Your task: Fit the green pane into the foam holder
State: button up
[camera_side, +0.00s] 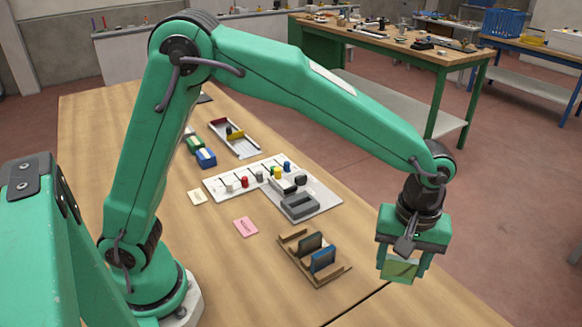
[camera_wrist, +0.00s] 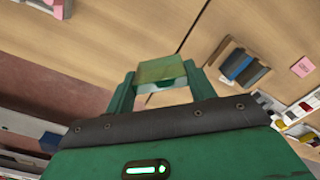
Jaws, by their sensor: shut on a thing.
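My gripper (camera_side: 401,262) is shut on the green pane (camera_side: 399,270), a small translucent olive-green plate. It holds the pane above the right part of the wooden table, apart from everything else. The pane also shows between the fingers in the wrist view (camera_wrist: 161,70). A brown slotted rack (camera_side: 296,258) stands to the left of my gripper in the side view, with a dark pane (camera_side: 310,245) and a blue pane (camera_side: 323,260) upright in it. A grey block with a recess (camera_side: 299,206) sits farther back. I cannot tell which of these is the foam holder.
A pale board (camera_side: 222,188) with several coloured knobs lies behind the rack. A pink card (camera_side: 245,227) lies left of the rack. Blue and green boxes (camera_side: 205,158) and a tray (camera_side: 240,143) stand farther back. A dark seam crosses the table near my gripper.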

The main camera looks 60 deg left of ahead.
jog(key=w+a+n, duration=0.2)
jog(key=a+n, duration=0.3)
jog(key=a, duration=0.8)
jog(key=n, duration=0.5)
send_near(313, 199)
jog(key=s+f, duration=0.1)
jog(key=s, duration=0.1)
jog(key=s+a+f, duration=0.1)
jog(key=shift+s+f, duration=0.2)
jog(key=shift+s, duration=0.15)
jog(key=shift+f, duration=0.1)
jog(key=shift+d+f, duration=0.1)
jog(key=shift+f, duration=1.8)
jog(key=shift+f, duration=0.15)
jog(key=o, duration=1.1)
